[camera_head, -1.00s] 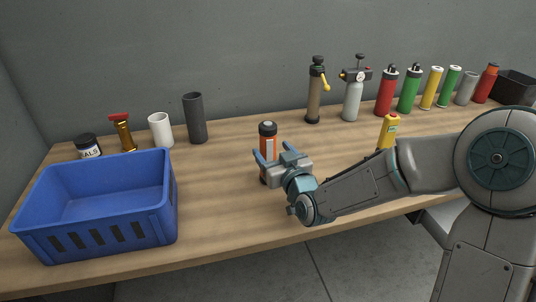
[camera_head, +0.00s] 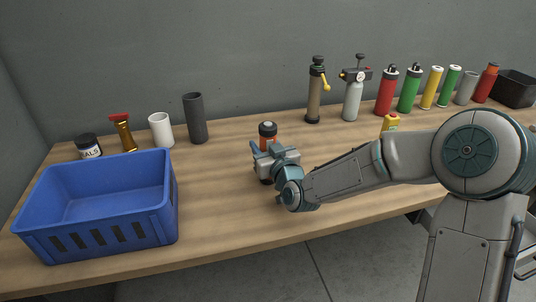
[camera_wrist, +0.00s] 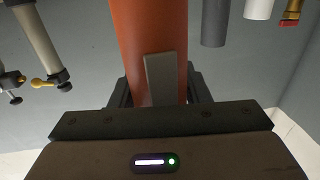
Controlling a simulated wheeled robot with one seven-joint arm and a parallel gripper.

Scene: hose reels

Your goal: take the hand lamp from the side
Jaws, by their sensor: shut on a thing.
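The hand lamp (camera_head: 267,143) is an orange cylinder with a black cap. It stands upright on the wooden bench (camera_head: 225,215), right of the blue crate. My gripper (camera_head: 266,157) comes at it from the right front and is shut on its body below the cap. The gripper hides most of the lamp's lower part; a dark bit of its foot shows under the jaws. In the wrist view the orange body (camera_wrist: 150,35) stands between the dark fingers. I cannot tell any gap under the lamp.
A blue crate (camera_head: 110,238) stands at the left front. Behind it are a lidded jar (camera_head: 89,147), a brass nozzle (camera_head: 123,133), a white tube (camera_head: 160,130) and a grey tube (camera_head: 195,118). Several bottles and cylinders line the back right, with a yellow item (camera_head: 390,124) before them.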

